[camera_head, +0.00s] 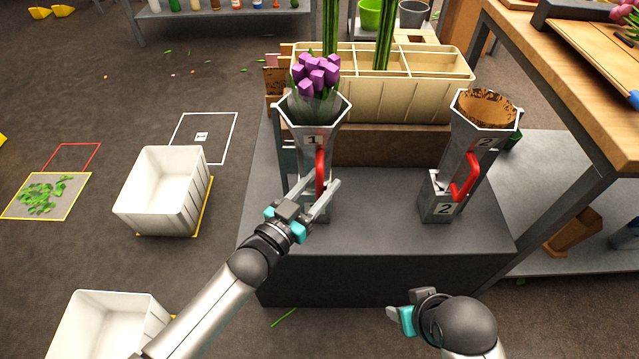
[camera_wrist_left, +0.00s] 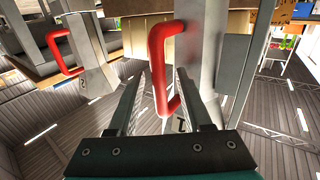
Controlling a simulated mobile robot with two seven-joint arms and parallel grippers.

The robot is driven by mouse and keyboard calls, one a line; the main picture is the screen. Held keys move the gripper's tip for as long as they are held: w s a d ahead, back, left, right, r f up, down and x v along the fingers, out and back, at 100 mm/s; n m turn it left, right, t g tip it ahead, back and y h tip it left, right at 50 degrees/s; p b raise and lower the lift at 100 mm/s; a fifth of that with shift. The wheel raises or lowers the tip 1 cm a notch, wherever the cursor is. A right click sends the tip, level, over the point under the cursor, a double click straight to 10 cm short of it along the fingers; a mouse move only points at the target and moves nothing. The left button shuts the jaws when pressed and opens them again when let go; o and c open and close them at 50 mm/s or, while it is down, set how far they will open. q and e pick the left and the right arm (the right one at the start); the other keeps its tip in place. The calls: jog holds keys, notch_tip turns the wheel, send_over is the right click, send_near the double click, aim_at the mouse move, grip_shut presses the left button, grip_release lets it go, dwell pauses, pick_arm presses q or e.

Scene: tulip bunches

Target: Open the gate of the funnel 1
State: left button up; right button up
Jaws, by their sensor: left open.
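Funnel 1 (camera_head: 313,128) is a grey metal funnel marked 1 on a dark grey bench, with purple tulips (camera_head: 315,75) in its top. Its red gate handle (camera_head: 320,173) is on the front right side. My left gripper (camera_head: 324,193) is open at the handle. In the left wrist view the red handle (camera_wrist_left: 159,62) reaches down between the two open fingers (camera_wrist_left: 158,95), which are not closed on it. Funnel 2 (camera_head: 462,150), with a red handle (camera_head: 466,178) and a brown inside, stands to the right. My right gripper (camera_head: 400,320) is low at the front; its fingertips cannot be made out.
A cream divided planter box (camera_head: 400,98) stands behind the funnels. White bins (camera_head: 163,190) stand on the floor at left, near marked squares. A wooden table (camera_head: 570,60) is at right. The bench top between the funnels is clear.

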pick_arm(q)
jog(key=shift+c, duration=0.4)
grip_shut()
dwell(0.9)
